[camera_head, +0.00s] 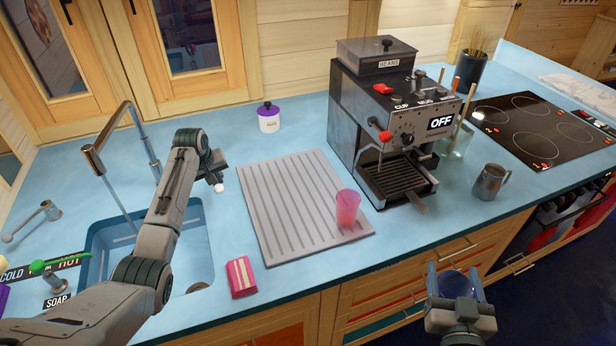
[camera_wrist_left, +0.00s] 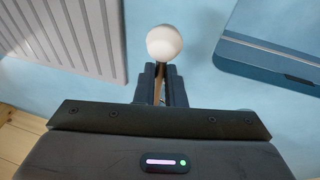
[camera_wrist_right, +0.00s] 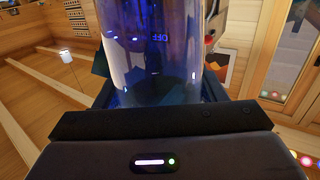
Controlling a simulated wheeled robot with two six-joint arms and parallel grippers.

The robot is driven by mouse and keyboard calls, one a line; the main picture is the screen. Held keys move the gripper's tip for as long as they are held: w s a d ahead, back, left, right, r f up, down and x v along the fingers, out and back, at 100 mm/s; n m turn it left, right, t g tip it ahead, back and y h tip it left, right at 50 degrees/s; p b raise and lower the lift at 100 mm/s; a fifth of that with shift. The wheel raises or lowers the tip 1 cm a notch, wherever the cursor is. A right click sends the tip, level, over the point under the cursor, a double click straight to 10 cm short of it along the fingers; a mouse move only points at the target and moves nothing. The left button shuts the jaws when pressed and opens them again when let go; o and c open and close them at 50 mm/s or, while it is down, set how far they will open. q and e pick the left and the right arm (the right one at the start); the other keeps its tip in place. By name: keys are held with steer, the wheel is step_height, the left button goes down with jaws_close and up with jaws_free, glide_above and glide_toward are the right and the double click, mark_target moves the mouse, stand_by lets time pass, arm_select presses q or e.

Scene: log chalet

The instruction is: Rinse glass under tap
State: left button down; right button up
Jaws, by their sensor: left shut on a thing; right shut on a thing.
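My right gripper (camera_head: 458,283) is shut on a clear blue glass (camera_wrist_right: 155,50), held in front of the counter, away from the sink. The glass also shows in the head view (camera_head: 456,285). My left gripper (camera_head: 216,172) is near the sink's right side, shut on a thin wooden stick with a white ball end (camera_wrist_left: 164,42). The metal tap (camera_head: 127,112) arches over the blue sink (camera_head: 205,235). A thin pale line like a water stream (camera_head: 117,200) drops from its spout. My left arm hides part of the sink.
A pink glass (camera_head: 347,209) stands on the grey ribbed drying mat (camera_head: 285,215). A pink striped sponge (camera_head: 241,277) lies before it. The coffee machine (camera_head: 350,110), metal jug (camera_head: 490,182) and hob (camera_head: 540,130) are right. The lever (camera_head: 35,220) and soap dispenser (camera_head: 52,275) are left.

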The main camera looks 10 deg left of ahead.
arm_select(q)
steer(key=shift+r, duration=0.2)
arm_select(e)
steer(key=shift+s, duration=0.15)
arm_select(q)
steer(key=shift+a, duration=0.1)
steer(key=c, duration=1.6)
jaws_free()
steer(key=shift+o, duration=0.4)
steer(key=shift+s, duration=0.1)
arm_select(e)
steer(key=shift+s, duration=0.15)
